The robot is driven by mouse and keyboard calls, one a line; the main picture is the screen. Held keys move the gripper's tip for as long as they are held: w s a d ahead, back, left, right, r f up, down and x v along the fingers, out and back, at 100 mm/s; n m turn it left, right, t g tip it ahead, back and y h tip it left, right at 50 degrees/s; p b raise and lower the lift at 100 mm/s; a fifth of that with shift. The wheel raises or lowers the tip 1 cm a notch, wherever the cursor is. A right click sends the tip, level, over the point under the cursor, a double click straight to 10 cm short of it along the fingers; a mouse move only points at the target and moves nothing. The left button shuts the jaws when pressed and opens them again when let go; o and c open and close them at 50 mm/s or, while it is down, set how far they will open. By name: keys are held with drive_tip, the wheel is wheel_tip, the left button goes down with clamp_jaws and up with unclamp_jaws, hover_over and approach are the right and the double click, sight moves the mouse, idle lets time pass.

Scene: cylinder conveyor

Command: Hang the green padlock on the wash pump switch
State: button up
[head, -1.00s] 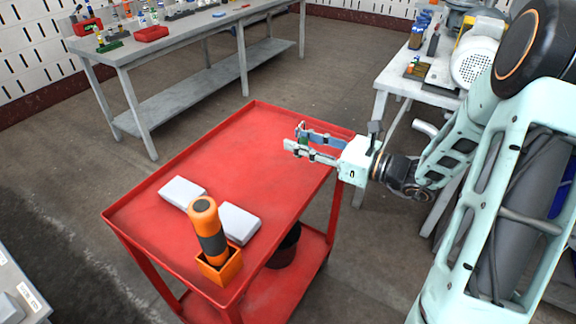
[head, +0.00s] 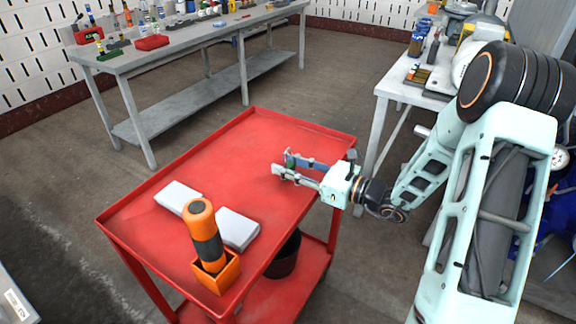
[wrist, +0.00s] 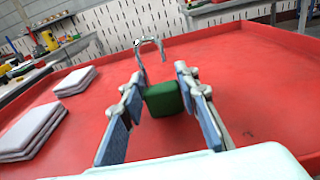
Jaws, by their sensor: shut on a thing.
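The green padlock (wrist: 165,99) is between the fingers of my gripper (wrist: 160,95) in the wrist view, with its silver shackle (wrist: 150,43) pointing away from the gripper. The fingers are shut on its green body. In the head view my gripper (head: 284,164) is over the far right part of the red cart, and only a small bit of the padlock (head: 291,164) shows between the fingers. The gap between padlock and cart top is hard to judge. I cannot make out the wash pump switch in either view.
The red cart (head: 240,150) carries two pale folded pads (head: 237,229) and an orange-black flashlight (head: 204,228) in an orange holder (head: 216,275). A grey bench (head: 205,38) with tools stands behind left. A white table (head: 404,90) with equipment stands right. The cart's middle is bare.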

drive_tip(key=o, duration=1.2)
drive_tip(key=shift+f, duration=0.1)
drive_tip(key=shift+r, duration=0.25)
drive_tip(key=p+v, duration=0.2)
drive_tip(key=v, duration=1)
drive_tip(key=shift+f, duration=0.1)
